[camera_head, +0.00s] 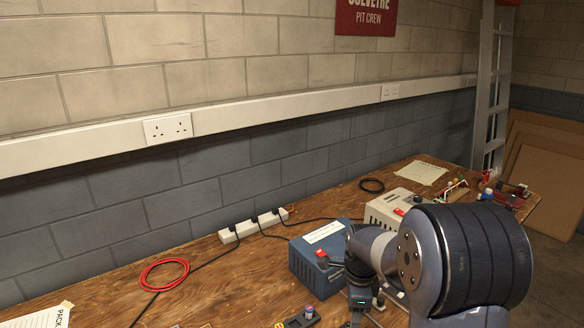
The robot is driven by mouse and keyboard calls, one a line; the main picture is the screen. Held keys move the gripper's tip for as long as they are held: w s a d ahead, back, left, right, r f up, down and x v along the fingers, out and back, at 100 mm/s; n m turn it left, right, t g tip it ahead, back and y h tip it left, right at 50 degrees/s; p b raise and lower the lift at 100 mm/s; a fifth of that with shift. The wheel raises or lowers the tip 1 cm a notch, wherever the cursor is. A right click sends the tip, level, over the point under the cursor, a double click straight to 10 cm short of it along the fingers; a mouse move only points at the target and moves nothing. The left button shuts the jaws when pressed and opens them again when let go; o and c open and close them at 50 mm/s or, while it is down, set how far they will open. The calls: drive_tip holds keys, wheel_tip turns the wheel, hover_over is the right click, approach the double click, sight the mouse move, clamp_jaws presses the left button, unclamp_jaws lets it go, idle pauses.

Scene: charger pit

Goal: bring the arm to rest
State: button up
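My arm (465,255) shows large at the lower right, in front of the wooden bench. Its wrist end (362,278) points down over the bench, close to the right side of a blue charger box (305,258). My gripper's fingers are mostly hidden or run past the bottom edge, so I cannot tell whether they are open or shut or hold anything.
The wooden bench (225,290) carries a white power strip (253,226), a red cable coil (165,274), a beige charger box (384,211) and papers. A block wall with white trunking (255,110) stands behind. A ladder (490,90) leans at the right.

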wheel_tip(320, 180, down, 9)
drive_tip(key=shift+r, duration=0.15)
drive_tip(key=shift+w+r+n, duration=0.1)
drive_tip(key=shift+r+n, duration=0.15)
drive_tip(key=shift+n, duration=0.25)
drive_tip(key=n+p, duration=0.1)
drive_tip(key=n, duration=0.3)
drive_tip(key=shift+n, duration=0.3)
drive_tip(key=n+p, duration=0.3)
drive_tip(key=n, duration=0.3)
drive_tip(key=shift+w+a+r+n, duration=0.1)
drive_tip(key=shift+n, duration=0.3)
drive_tip(key=n+p, duration=0.4)
drive_tip(key=n, duration=0.2)
drive_tip(key=n+p, duration=0.3)
drive_tip(key=shift+a+r, duration=0.1)
drive_tip(key=shift+f+n+p, duration=0.2)
drive_tip(key=shift+n+p, duration=0.5)
drive_tip(key=shift+n, duration=0.3)
